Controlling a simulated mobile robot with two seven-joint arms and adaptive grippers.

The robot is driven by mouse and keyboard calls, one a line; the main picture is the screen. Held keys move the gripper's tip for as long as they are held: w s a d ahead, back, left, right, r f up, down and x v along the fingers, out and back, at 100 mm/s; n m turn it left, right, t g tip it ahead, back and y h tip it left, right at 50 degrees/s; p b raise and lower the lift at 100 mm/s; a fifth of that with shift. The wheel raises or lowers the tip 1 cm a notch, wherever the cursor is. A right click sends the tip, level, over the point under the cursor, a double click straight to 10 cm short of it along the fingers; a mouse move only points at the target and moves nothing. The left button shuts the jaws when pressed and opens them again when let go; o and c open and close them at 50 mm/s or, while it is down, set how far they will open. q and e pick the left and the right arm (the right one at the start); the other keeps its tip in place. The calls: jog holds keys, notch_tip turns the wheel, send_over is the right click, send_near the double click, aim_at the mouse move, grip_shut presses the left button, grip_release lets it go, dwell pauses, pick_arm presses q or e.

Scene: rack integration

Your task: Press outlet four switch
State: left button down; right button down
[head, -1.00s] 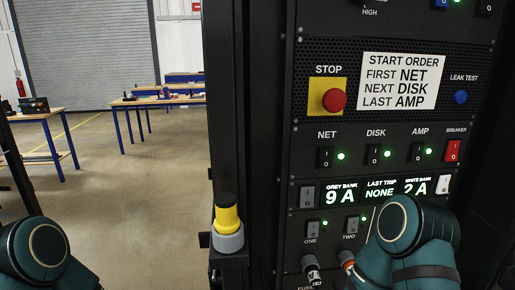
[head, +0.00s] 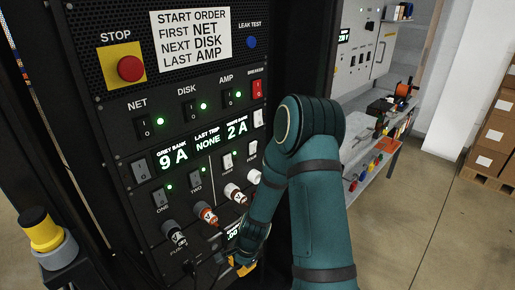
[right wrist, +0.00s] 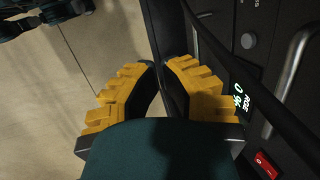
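The outlet four switch (head: 251,147) is a small pale rocker at the right end of the outlet row on the black rack panel, close to my right arm. The outlet three switch (head: 228,161), two switch (head: 195,180) and one switch (head: 160,194) stand to its left. Green lights show beside several of them. My right gripper (head: 240,264) is low in front of the rack, below the outlet row and partly hidden by its arm. In the right wrist view its yellow-padded fingers (right wrist: 160,65) are apart with nothing held. My left gripper is out of view.
Above are the NET, DISK and AMP switches, the red breaker (head: 257,90) and the red STOP button (head: 131,68). Fuse knobs (head: 206,213) stick out below the row. A cluttered shelf (head: 372,160) is at right.

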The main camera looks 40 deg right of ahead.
jog(key=d+r+m+t, duration=0.2)
jog(key=d+r+m, duration=0.4)
jog(key=r, duration=0.4)
jog(key=w+d+r+m+t+h, duration=0.1)
jog(key=d+r+m+t, duration=0.2)
jog(key=d+r+m, duration=0.2)
jog(key=d+r+m+t+h, duration=0.1)
jog(key=d+r+m+t, duration=0.2)
jog(key=d+r+m, duration=0.3)
jog(key=d+r, duration=0.4)
jog(key=r, duration=0.6)
jog(key=shift+w+d+m, duration=0.3)
jog(key=shift+d, duration=0.1)
jog(key=shift+r, duration=0.1)
jog(key=b, duration=0.1)
send_near(252, 151)
jog(key=x, duration=0.5)
jog(key=shift+s+a+f, duration=0.1)
jog(key=shift+s+f, duration=0.1)
jog(key=shift+f, duration=0.3)
jog(key=shift+w+r, duration=0.1)
jog(key=shift+w, duration=0.6)
